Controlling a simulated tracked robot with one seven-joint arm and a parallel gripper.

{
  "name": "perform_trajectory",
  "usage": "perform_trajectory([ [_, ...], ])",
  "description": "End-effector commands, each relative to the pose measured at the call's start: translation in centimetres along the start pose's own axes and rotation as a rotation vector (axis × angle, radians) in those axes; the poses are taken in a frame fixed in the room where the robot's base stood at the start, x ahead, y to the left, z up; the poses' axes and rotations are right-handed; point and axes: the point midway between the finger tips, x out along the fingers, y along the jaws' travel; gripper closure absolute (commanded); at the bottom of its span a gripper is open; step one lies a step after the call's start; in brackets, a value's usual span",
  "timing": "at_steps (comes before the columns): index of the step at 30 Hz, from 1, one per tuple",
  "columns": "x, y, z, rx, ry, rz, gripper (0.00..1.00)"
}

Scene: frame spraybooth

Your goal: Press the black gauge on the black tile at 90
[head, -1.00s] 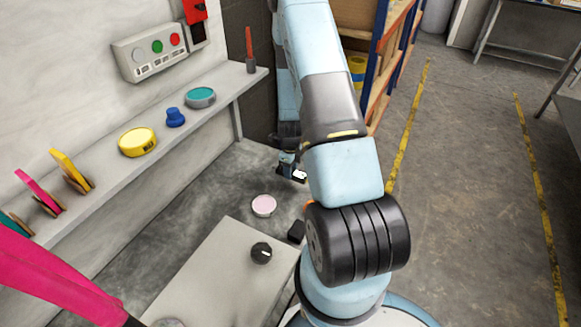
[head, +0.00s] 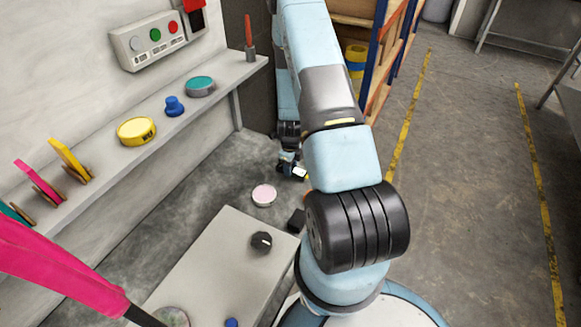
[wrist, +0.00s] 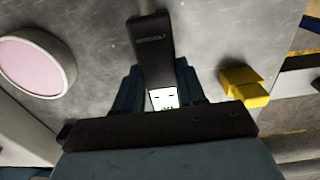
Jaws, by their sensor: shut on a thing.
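The black gauge (wrist: 152,50) is long and dark, with a small white display face (wrist: 163,98) that has dark marks on it. My gripper (wrist: 163,85) is shut on it, with a blue finger on each side, in the wrist view. In the head view my gripper (head: 291,165) is small, partly behind my own arm, low beyond the grey cabinet, with a bit of white showing at it. I cannot make out a tile that is clearly the black one, nor any reading of 90.
A grey cabinet (head: 205,275) bears a black knob (head: 261,241). The wall shelf (head: 110,155) holds a yellow tin (head: 136,131), a teal tin (head: 200,86) and standing coloured panels. A yellow block (wrist: 245,88) lies right of the gauge.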

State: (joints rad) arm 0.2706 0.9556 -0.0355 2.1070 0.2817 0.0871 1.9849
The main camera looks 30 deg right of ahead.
Motion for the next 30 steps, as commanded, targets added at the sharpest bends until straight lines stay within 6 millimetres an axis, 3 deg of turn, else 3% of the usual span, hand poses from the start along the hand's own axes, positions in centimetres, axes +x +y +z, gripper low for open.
perform_trajectory([
  [26,1.1,0.0,0.0,0.0,0.0,0.001,0.96],
  [27,1.1,0.0,0.0,0.0,0.0,0.001,0.57],
  [30,1.1,0.0,0.0,0.0,0.0,0.001,0.48],
])
